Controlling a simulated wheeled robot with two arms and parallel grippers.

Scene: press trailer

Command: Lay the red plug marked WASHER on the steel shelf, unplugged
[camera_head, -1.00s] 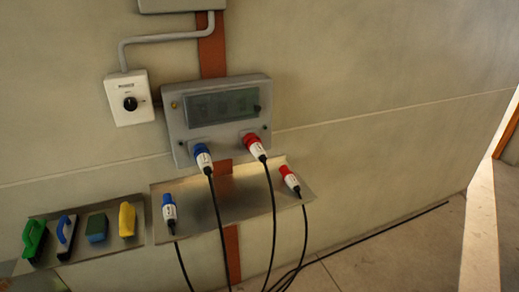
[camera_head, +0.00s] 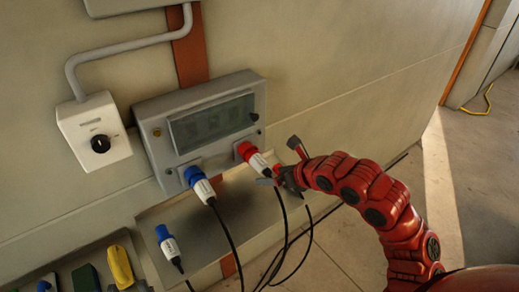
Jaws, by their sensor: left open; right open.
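One red plug with a white body (camera_head: 253,157) sits in the right socket of the grey panel (camera_head: 142,113). Its black cable hangs down. Another red plug (camera_head: 278,170) is at the right end of the steel shelf (camera_head: 205,236), largely hidden by my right gripper. The marks on both are too small to read. My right gripper (camera_head: 281,166) is open at that second plug, just right of the plugged-in one. I cannot tell whether it touches either. My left gripper is not in view.
A blue plug (camera_head: 199,184) is in the panel's left socket. Another blue plug (camera_head: 167,244) lies on the shelf's left part. The shelf's middle is bare, with cables hanging across it. A switch box (camera_head: 94,130) is at left, and brushes and sponges (camera_head: 120,265) lie lower left.

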